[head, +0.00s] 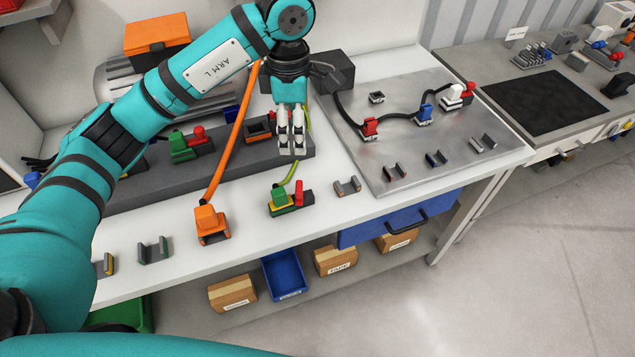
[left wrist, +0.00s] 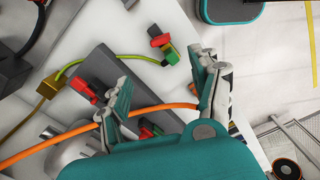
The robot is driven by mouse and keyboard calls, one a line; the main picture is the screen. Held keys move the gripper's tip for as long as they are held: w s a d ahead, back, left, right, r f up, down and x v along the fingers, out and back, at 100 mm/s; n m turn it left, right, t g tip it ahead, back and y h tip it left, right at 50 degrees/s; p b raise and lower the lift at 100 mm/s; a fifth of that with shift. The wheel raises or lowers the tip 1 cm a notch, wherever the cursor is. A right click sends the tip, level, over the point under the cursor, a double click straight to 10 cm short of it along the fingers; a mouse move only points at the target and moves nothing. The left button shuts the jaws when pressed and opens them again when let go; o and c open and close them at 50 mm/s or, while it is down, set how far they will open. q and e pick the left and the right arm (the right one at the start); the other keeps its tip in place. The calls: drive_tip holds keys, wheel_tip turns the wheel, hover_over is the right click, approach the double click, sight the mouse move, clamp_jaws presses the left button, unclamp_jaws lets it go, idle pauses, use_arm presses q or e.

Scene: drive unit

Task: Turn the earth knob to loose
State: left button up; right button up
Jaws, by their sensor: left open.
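The earth connector (head: 280,200) is a green and yellow block near the table's front edge, with a yellow-green cable at its back. Its red knob (head: 299,192) stands up at its right side. In the left wrist view the connector (left wrist: 170,55) and its red knob (left wrist: 159,41) show beyond the fingers, apart from them. My left gripper (head: 291,143) is open, pointing down above the front of the grey block, behind the connector. It also shows in the left wrist view (left wrist: 165,92), with nothing clearly held between its fingers. My right gripper is not in view.
An orange cable (head: 236,135) runs close beside my left gripper to an orange connector (head: 211,222). A grey block (head: 235,155) holds another green connector with a red knob (head: 191,143). A metal plate (head: 405,150) with cabled connectors lies right. Small clips stand along the front.

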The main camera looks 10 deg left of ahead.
use_arm(q)
drive_tip(key=p, duration=0.2)
hover_over(299, 186)
wheel_tip(299, 186, down, 6)
wheel_tip(299, 186, down, 10)
drive_tip(key=p, duration=0.2)
drive_tip(key=shift+s+f+p, duration=0.1)
drive_tip(key=shift+f+p, duration=0.1)
drive_tip(key=shift+p, duration=0.1)
drive_tip(key=shift+f, duration=0.5)
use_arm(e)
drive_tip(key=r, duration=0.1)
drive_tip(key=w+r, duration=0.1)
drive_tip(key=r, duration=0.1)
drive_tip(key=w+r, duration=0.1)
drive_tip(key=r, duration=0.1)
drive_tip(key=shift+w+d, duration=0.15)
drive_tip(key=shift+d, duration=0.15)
